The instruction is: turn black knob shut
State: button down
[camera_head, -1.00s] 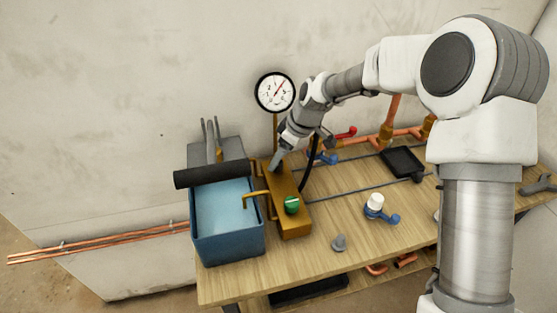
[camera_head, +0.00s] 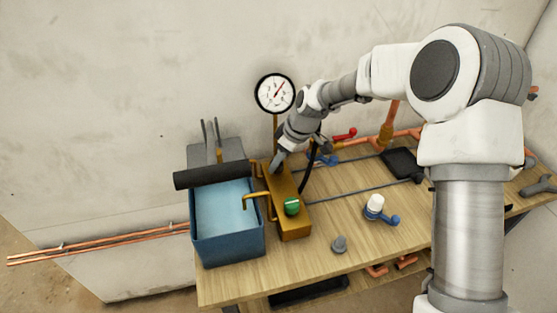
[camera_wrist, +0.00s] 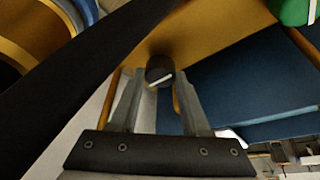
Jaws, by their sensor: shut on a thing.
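The black knob (camera_wrist: 160,71) sits between my fingertips in the wrist view, on the face of the brass block. A pale line marks the knob and lies slanted. My gripper (camera_wrist: 156,82) is shut on the knob, with one finger on each side. In the head view my gripper (camera_head: 277,165) reaches down to the back end of the brass block (camera_head: 293,229) and hides the black knob there. A green knob (camera_head: 292,206) is at the block's front end and shows at the wrist view's top right corner (camera_wrist: 292,8).
A blue water tank (camera_head: 230,249) stands left of the block. A round gauge (camera_head: 275,94) rises behind it. A black hose (camera_head: 308,168) passes close by my gripper. A white-capped valve (camera_head: 375,205) and a grey piece (camera_head: 339,244) lie on the bench to the right.

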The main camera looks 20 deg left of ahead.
jog(key=shift+m, duration=0.4)
jog(key=m+t+b, duration=0.1)
jog(key=m+b, duration=0.1)
jog(key=shift+s+a+m+h, duration=0.1)
jog(key=shift+m+h, duration=0.2)
jog(key=shift+m, duration=0.1)
jog(key=m+t, duration=0.1)
jog(key=m, duration=0.1)
jog(key=m+t+h+b, duration=0.1)
jog(key=m, duration=0.2)
jog(key=shift+s+a, duration=0.1)
jog(key=shift+a, duration=0.05)
jog(key=m+h, duration=0.1)
jog(key=m, duration=0.1)
jog(key=m+h, duration=0.1)
jog(key=m, duration=0.2)
jog(key=shift+a+t, duration=0.1)
jog(key=shift+t, duration=0.2)
jog(key=shift+m+h, duration=0.9)
jog(key=shift+m, duration=1.3)
jog(key=shift+c, duration=1.9)
grip_release()
